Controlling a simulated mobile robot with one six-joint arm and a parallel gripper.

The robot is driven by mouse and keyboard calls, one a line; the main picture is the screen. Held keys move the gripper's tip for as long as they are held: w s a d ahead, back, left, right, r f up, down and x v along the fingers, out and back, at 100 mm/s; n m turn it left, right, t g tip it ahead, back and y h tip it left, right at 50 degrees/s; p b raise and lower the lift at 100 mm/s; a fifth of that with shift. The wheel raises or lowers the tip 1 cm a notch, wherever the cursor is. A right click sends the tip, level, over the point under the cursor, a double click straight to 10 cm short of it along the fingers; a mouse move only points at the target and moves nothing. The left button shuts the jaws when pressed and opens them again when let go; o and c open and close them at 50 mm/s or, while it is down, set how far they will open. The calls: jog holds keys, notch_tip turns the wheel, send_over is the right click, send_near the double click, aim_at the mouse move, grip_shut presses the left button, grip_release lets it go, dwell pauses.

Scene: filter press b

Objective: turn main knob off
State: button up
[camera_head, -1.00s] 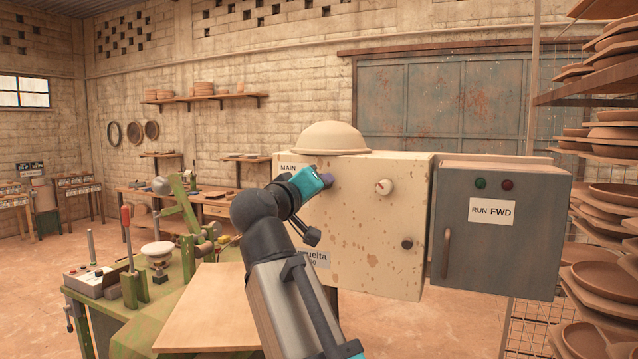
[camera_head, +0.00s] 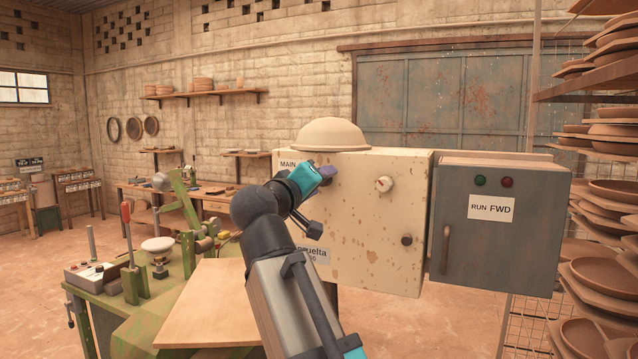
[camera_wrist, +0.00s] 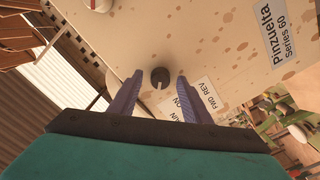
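The main knob (camera_wrist: 160,77) is a dark round knob on the cream, speckled control box (camera_head: 365,235). In the wrist view it sits between the tips of my gripper (camera_wrist: 160,76), with a gap on each side. A thin light mark shows on its lower edge; its setting is hard to read. My gripper's purple fingers are open and point at the box face. In the head view my gripper (camera_head: 328,172) is at the box's upper left and hides the knob. The MAIN label (camera_head: 288,164) shows just left of it, partly covered.
A pale dial with a red mark (camera_head: 384,185) and a black knob (camera_head: 406,240) are right of my gripper. A grey RUN FWD cabinet (camera_head: 500,235) adjoins the box. A bowl-like dome (camera_head: 330,133) tops the box. A wooden board (camera_head: 205,305) lies below left.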

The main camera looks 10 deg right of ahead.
jog(key=b+v, duration=0.3)
jog(key=v, duration=1.1)
jog(key=shift+r, duration=0.1)
dwell(0.5)
